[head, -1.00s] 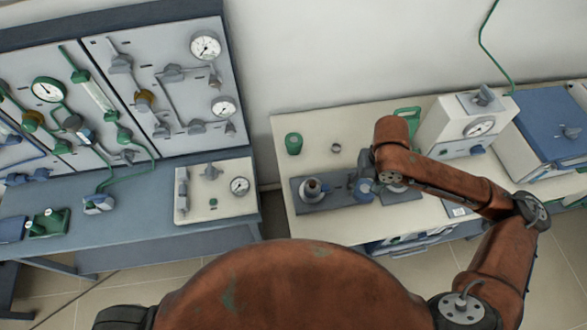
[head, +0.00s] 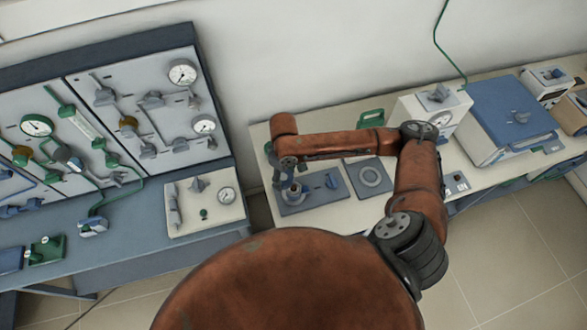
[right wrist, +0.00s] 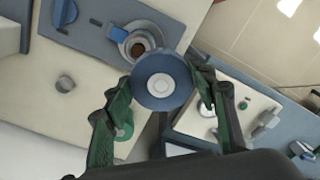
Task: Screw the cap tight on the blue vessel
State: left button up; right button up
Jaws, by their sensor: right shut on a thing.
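The vessel (right wrist: 138,45) stands open on a blue-grey base plate (right wrist: 85,32), its brownish inside visible and a blue block beside its rim. It also shows in the head view (head: 294,194), partly hidden by my arm. My right gripper (right wrist: 162,82) is shut on the blue cap (right wrist: 158,76), a round disc with a pale centre. In the right wrist view the cap is nearer the camera than the vessel and offset from its mouth. In the head view my right gripper (head: 283,176) is just beside the vessel. My left gripper is not in view.
A plate with a ring (head: 370,175) lies right of the base plate. A green cylinder (right wrist: 123,129) and a grey knob (right wrist: 65,84) stand on the bench.

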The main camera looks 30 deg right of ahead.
aim_at(292, 174)
jog(key=d+f+n+p, duration=0.1)
jog(key=p, duration=0.1)
jog(key=d+f+n+p, duration=0.1)
jog(key=d+n+p, duration=0.1)
jog(key=shift+s, duration=0.15)
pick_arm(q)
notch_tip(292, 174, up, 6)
pick_arm(e)
jog(key=shift+s+d+f+n+p, duration=0.15)
jog(key=shift+d+f+n+p, duration=0.25)
jog(key=shift+n, duration=0.3)
jog(key=shift+f+b, duration=0.3)
jog(key=shift+f, duration=0.05)
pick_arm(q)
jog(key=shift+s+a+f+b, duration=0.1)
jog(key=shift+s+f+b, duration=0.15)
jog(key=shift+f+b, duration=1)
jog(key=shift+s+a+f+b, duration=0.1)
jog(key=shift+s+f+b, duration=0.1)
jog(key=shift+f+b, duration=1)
pick_arm(e)
jog(key=shift+f, duration=1.7)
pick_arm(q)
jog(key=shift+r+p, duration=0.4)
jog(key=shift+p, duration=0.05)
pick_arm(e)
jog(key=shift+f, duration=0.25)
